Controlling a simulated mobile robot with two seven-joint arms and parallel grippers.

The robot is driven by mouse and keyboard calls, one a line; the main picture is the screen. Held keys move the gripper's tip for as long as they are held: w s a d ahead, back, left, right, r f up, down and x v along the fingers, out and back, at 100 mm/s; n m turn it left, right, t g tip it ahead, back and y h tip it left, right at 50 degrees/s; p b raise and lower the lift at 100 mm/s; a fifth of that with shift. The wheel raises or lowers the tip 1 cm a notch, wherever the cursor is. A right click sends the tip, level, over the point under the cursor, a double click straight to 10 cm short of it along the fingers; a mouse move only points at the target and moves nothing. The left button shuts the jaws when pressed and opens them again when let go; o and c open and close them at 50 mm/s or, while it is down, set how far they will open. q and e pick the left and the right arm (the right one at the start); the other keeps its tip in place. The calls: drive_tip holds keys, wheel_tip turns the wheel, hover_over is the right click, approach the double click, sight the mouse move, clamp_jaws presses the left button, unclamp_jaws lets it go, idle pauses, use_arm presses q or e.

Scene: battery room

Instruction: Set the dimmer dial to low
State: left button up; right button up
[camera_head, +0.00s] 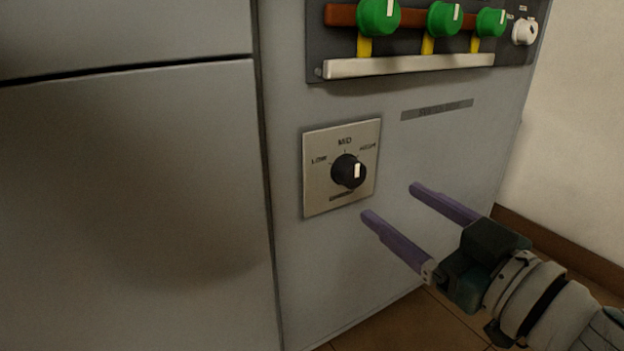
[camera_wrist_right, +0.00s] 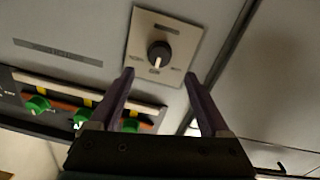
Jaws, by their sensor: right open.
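The dimmer dial is a black round knob (camera_head: 346,172) with a white mark, on a square beige plate (camera_head: 316,191) on the grey cabinet front. The plate has LOW at left, MID at top and HIGH at right; the white mark appears to point to MID. My right gripper (camera_head: 390,201) is open and empty, with its two purple fingers apart, below and right of the knob and not touching it. In the right wrist view, the knob (camera_wrist_right: 159,50) shows upside down beyond and between the open fingertips (camera_wrist_right: 159,75). My left gripper is not in view.
Above the plate, green knobs (camera_head: 443,18) on a brown bar and a white ledge (camera_head: 410,66) stick out from a dark panel. A small white knob (camera_head: 524,32) sits at its right. A dark label strip (camera_head: 436,109) lies below. The cabinet front around the plate is flat.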

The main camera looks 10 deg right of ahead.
sight(356, 177)
drive_tip(key=b+x, duration=0.3)
drive_tip(key=x, duration=0.4)
drive_tip(key=shift+w+f, duration=0.1)
drive_tip(key=shift+w, duration=0.15)
drive_tip(key=shift+w+a, duration=0.2)
drive_tip(key=shift+w, duration=0.15)
drive_tip(key=shift+c, duration=0.2)
drive_tip(key=c, duration=0.3)
clamp_jaws()
